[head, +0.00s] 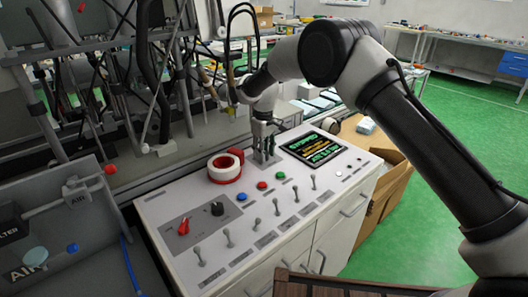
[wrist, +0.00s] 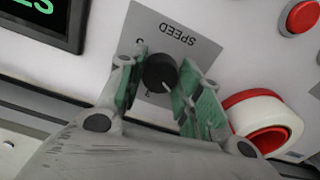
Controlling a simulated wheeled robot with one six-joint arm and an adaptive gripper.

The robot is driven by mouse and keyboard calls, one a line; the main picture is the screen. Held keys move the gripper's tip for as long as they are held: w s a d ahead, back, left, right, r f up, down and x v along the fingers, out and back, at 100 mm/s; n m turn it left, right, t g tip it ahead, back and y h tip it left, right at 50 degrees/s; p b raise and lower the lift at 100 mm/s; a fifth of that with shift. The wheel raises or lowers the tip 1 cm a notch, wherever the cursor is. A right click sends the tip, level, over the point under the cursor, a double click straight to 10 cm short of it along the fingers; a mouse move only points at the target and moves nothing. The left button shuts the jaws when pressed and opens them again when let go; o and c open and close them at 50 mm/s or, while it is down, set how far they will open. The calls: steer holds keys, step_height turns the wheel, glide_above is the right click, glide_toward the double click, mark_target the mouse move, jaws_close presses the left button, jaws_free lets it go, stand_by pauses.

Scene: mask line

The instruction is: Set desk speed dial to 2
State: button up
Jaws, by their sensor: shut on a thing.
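The speed dial (wrist: 159,72) is a round black knob with a pale pointer line, on a grey plate (wrist: 199,50) marked SPEED, which appears upside down in the wrist view. The pointer line aims toward the lower right in that view. The small scale marks around the dial are too small or hidden to read surely. My gripper (wrist: 162,58) has its green-padded fingers on either side of the dial and is shut on it. In the head view my gripper (head: 264,157) reaches down to the desk top beside the screen, and its fingers hide the dial.
A red and white tape roll (head: 226,166) stands close to my gripper, left of it; the lit screen (head: 314,148) is on its right. Red (head: 262,185), blue and green buttons, several toggle levers, a black knob (head: 217,208) and a red switch (head: 183,226) fill the desk front.

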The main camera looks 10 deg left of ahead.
steer(key=o, duration=1)
steer(key=shift+o, duration=0.2)
step_height(320, 180, up, 12)
